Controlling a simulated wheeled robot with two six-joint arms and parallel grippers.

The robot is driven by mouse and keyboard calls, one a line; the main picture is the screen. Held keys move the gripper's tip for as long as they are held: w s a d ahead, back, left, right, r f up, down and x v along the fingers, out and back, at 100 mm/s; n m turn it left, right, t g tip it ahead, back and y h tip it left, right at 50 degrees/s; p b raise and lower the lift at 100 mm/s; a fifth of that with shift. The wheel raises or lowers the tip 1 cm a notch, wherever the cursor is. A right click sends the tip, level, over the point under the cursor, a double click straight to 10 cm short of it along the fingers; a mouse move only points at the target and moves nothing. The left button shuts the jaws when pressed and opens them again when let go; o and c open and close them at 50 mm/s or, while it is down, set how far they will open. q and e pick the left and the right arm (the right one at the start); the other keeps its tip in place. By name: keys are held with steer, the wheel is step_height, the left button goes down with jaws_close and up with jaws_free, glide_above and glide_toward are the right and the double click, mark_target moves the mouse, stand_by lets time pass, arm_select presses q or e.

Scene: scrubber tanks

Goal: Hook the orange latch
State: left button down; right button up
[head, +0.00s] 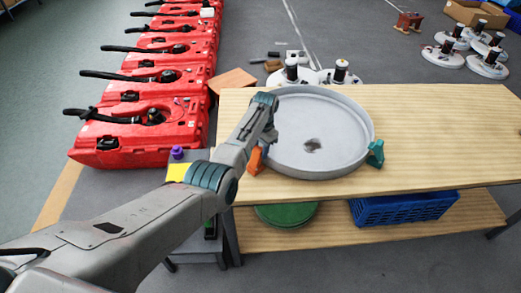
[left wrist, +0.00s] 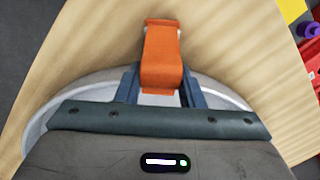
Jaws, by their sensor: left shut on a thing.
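The orange latch (head: 256,161) is at the left edge of a round grey tray-like part (head: 318,172) lying on the wooden table. In the left wrist view the latch (left wrist: 162,58) stands out between the two fingers of my left gripper (left wrist: 160,88). The fingers are shut on it, one on each side. In the head view my left arm reaches in from the left and hides most of the gripper and part of the latch. I cannot tell whether the latch is hooked. A green latch (head: 376,154) is at the part's right edge. My right gripper is not in view.
The wooden table (head: 440,125) is clear to the right of the round part. A blue crate (head: 404,208) and a green disc (head: 286,216) are on the shelf below. Several red tanks (head: 130,135) stand in a row at the left.

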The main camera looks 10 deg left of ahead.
arm_select(q)
steer(key=shift+d+f, duration=0.1)
steer(key=shift+f, duration=0.05)
stand_by(0.4)
steer(key=c, duration=1)
jaws_free()
steer(key=shift+w, duration=0.1)
steer(key=shift+o, duration=0.2)
step_height(320, 180, up, 11)
steer(key=w+b, duration=0.1)
steer(key=b, duration=0.1)
steer(key=shift+w+d+f, duration=0.15)
steer(key=shift+w+d, duration=0.05)
steer(key=shift+d, duration=0.25)
steer(key=shift+s+f+g, duration=0.1)
steer(key=shift+f+g, duration=0.05)
steer(key=shift+g, duration=0.15)
